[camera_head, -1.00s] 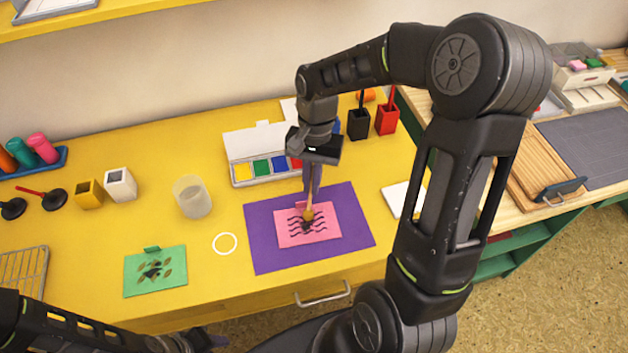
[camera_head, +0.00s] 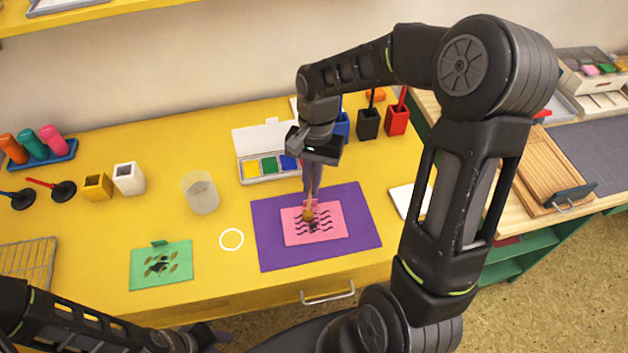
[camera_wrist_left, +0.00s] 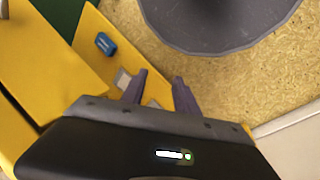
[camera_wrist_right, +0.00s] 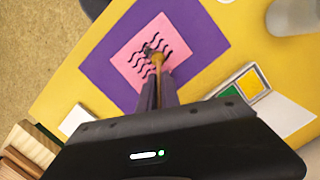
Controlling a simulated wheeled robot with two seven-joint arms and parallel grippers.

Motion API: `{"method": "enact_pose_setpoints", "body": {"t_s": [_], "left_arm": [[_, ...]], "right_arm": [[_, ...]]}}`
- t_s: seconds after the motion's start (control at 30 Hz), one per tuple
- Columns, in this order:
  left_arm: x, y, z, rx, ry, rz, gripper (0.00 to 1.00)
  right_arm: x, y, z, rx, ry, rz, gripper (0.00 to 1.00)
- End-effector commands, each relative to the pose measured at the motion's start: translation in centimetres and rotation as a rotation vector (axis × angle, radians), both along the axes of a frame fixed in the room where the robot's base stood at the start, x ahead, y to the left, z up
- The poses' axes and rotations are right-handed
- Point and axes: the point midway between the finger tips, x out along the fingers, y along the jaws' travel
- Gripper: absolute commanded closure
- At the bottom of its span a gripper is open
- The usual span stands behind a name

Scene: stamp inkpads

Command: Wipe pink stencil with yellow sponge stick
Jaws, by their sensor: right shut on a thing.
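The pink stencil (camera_head: 328,229) lies flat on a purple mat (camera_head: 360,203) on the yellow table. It has wavy black cut-outs and a dark smudge near its middle. My right gripper (camera_head: 311,187) is shut on the sponge stick (camera_head: 308,213) and holds it pointing down over the stencil. The stick's yellow-brown tip is at the stencil's middle; the right wrist view shows the stick (camera_wrist_right: 158,62) ending by the dark smudge on the stencil (camera_wrist_right: 140,40). I cannot tell whether the tip touches. My left gripper (camera_wrist_left: 160,80) is open and empty, away from the mat, over the table's front edge.
A paint box (camera_head: 266,167) stands behind the mat. A cup (camera_head: 200,193) and a white ring (camera_head: 232,239) are left of it, with a green stencil (camera_head: 162,280) further left. Black (camera_head: 368,123) and red (camera_head: 397,120) holders stand at the back right.

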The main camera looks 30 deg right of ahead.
Motion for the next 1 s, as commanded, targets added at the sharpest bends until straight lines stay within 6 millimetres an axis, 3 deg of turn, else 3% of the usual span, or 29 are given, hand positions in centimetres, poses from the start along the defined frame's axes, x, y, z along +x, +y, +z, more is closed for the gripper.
{"method": "enact_pose_setpoints", "body": {"t_s": [1.0], "left_arm": [[0.0,0.0,0.3,0.0,0.0,0.0,0.64]], "right_arm": [[-0.6,-1.4,0.1,0.0,0.0,0.0,1.0]]}}
